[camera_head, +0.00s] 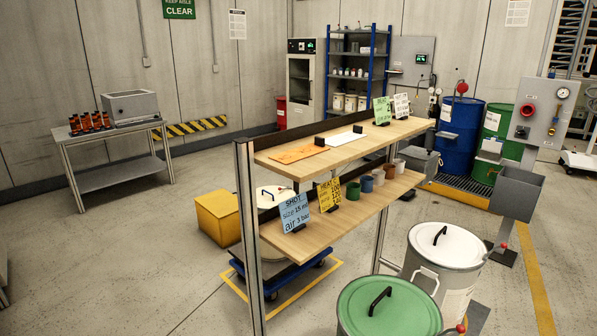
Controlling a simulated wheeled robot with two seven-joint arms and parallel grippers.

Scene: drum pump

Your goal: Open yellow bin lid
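A yellow bin (226,225) stands on the floor left of centre, behind the left post of the wooden shelf. It is box-shaped, and its top (217,204) looks flat and covered; I cannot make out a handle or a lid seam. Part of its right side is hidden by the shelf post and the things behind it. Neither of my grippers shows in the head view.
The two-level wooden shelf (345,150) with sign cards and cups stands in front of the bin. A blue dolly (283,284) is beside it. Green-lidded (395,305) and white-lidded (447,243) drums stand nearest. Floor left of the bin is clear.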

